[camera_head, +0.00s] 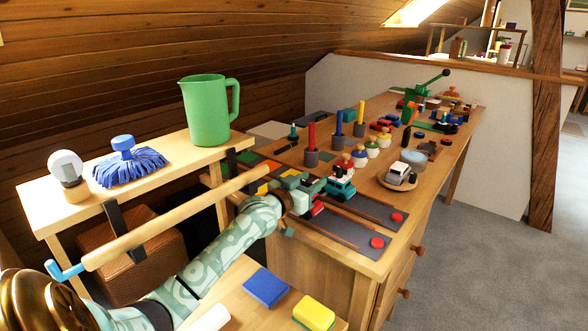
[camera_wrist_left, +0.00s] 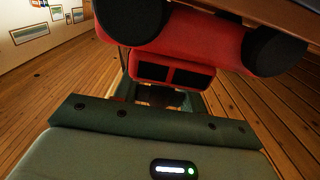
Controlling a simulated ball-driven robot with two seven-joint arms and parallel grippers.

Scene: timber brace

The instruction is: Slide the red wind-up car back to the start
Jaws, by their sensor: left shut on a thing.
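The red wind-up car (camera_head: 316,208) is on the near dark lane (camera_head: 335,232), at its left part, and is mostly hidden by my left gripper (camera_head: 305,199). My left gripper is shut on the car. In the left wrist view the red car (camera_wrist_left: 190,38) fills the top, with two black wheels showing, close against the gripper. A teal car (camera_head: 341,190) stands just behind it by the second lane. A red disc (camera_head: 377,243) lies at the right end of the near lane. My right gripper is not in view.
Another red disc (camera_head: 397,217) marks the second lane's end. A silver toy car on a round wooden stand (camera_head: 397,181) and several ring posts and round toys stand behind. A green jug (camera_head: 208,110) is on the shelf.

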